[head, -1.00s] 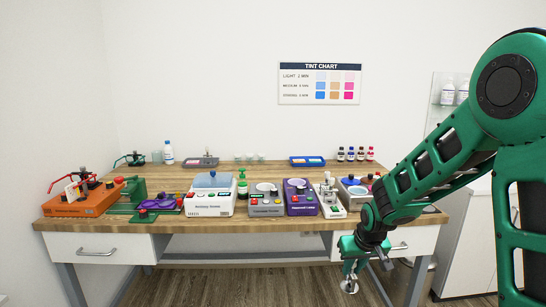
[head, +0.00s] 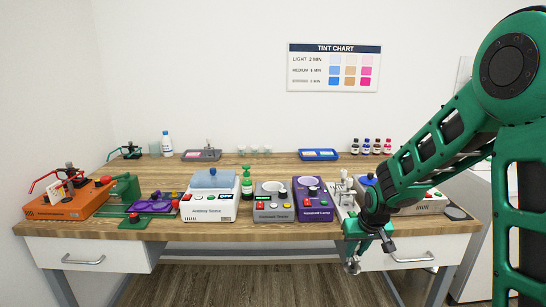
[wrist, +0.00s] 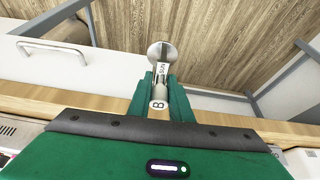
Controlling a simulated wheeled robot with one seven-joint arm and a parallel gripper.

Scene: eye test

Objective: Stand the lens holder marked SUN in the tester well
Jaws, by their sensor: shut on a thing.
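My gripper (wrist: 160,95) is shut on a lens holder (wrist: 161,55), a pale handle with a round disc at its far end. Small lettering on the handle looks like SUN, but it is hard to read. In the head view my gripper (head: 354,262) hangs in front of the table's front edge, pointing down, with the holder mostly hidden. The grey tester (head: 273,214) stands on the table, left of my gripper, with a round well (head: 270,187) on top. Nothing visible stands in the well.
A purple lamp unit (head: 315,212) stands right of the tester, and a small white device (head: 344,197) beyond it. The table's front edge (head: 245,233) lies beside my gripper.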

